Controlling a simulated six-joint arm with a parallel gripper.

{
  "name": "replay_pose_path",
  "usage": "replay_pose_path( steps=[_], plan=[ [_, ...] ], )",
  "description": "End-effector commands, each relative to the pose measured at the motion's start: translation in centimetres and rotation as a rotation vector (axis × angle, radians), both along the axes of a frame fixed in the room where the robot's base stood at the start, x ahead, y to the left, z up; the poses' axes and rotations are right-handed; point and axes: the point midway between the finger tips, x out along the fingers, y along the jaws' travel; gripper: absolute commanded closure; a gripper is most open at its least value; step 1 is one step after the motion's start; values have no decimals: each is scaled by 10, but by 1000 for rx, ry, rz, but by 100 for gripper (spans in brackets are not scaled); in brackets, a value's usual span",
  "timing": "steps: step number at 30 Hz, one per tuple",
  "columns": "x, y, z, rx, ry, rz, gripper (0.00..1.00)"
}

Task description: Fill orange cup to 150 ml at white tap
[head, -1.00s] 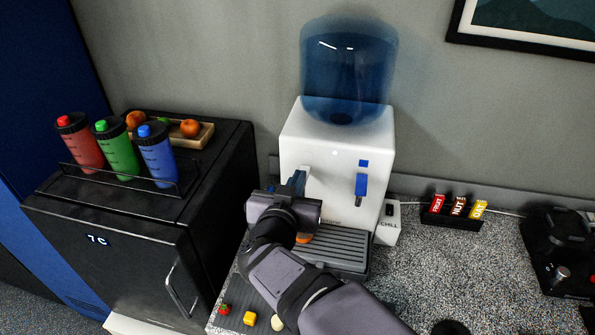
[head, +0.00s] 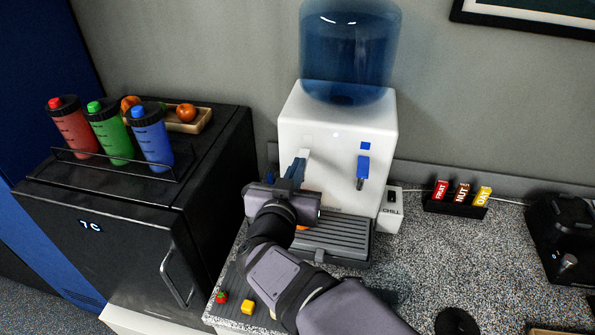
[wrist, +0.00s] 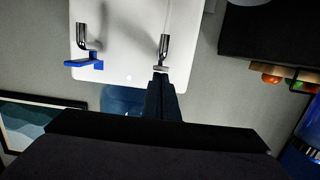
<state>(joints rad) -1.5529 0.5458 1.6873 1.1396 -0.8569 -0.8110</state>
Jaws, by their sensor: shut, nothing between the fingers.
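The white tap (head: 304,154) is on the left of the water dispenser's front; its chrome spout (wrist: 163,46) and pale lever show in the wrist view. My gripper (head: 298,168) is shut and empty, its tips (wrist: 160,76) at the white tap's lever. I cannot tell whether they touch it. The orange cup (head: 303,227) shows only as a sliver below my gripper, by the drip tray (head: 335,238). Most of it, and its water level, are hidden behind my gripper. The cup is not visible in the wrist view.
The blue tap (head: 363,168) is right of the white one. A black fridge (head: 205,170) with bottles stands left. A snack-bar holder (head: 455,208) and a black appliance (head: 565,235) stand right. Speckled counter (head: 420,260) between is mostly clear. Small fruit pieces (head: 248,307) lie in front.

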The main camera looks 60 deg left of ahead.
Motion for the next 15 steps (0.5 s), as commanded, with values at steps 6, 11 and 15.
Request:
replay_pose_path(
  steps=[6,11,15],
  plan=[
    [0,0,-1,-4,2,-1,100],
    [0,0,3,-4,2,-1,100],
    [-1,-1,14,-3,1,0,100]
  ],
)
